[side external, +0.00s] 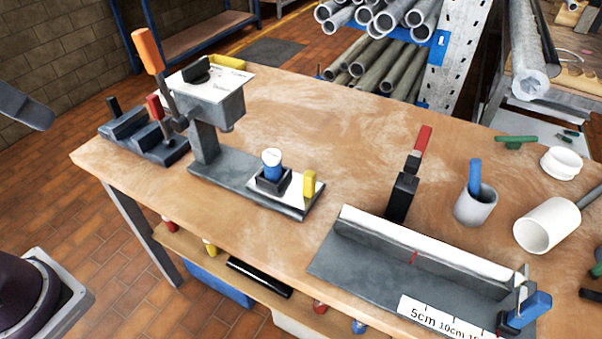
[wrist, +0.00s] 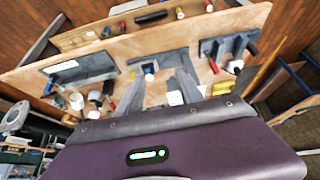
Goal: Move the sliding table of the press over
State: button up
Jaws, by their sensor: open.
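The press (side external: 205,105) stands at the left of the bench, with an orange-handled lever (side external: 148,52) and a grey head on a column. Its sliding table (side external: 285,187) is a pale plate on the dark base, right of the head. It carries a blue, white-topped part (side external: 272,165) in a dark holder and an upright yellow knob (side external: 309,184). In the wrist view, the blue part (wrist: 149,72) and yellow knob (wrist: 131,74) show beyond my gripper (wrist: 163,80). My gripper's grey fingers are apart and empty, well clear of the press, which they partly hide.
A dark clamp fixture (side external: 145,135) with a red handle stands left of the press. To its right are a red-handled clamp (side external: 403,195), a grey cup (side external: 475,204) and a long angle fixture (side external: 350,262) with a ruler. The bench behind the sliding table is clear.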

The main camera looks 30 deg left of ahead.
notch_tip(320, 180, up, 10)
jog(key=w+a+f+m+y, duration=0.45)
jog(key=w+a+m, duration=0.3)
jog(key=w, duration=0.35)
notch_tip(320, 180, up, 4)
jog(key=m+t+h, duration=0.3)
jog(key=m+t, duration=0.9)
jog(key=m, duration=1.5)
send_over(313, 173)
jog(key=s+a, duration=0.3)
jog(key=s, duration=0.2)
jog(key=shift+m+h, duration=0.75)
jog(key=f, duration=1.3)
jog(key=d+f, duration=0.1)
jog(key=f, duration=1.3)
jog(key=d+f, duration=0.1)
jog(key=f, duration=1.2)
jog(key=shift+w+d+f, duration=0.2)
jog(key=shift+w+f, duration=0.2)
jog(key=shift+w, duration=0.25)
jog(key=w, duration=0.6)
jog(key=shift+w, duration=0.15)
grip_shut()
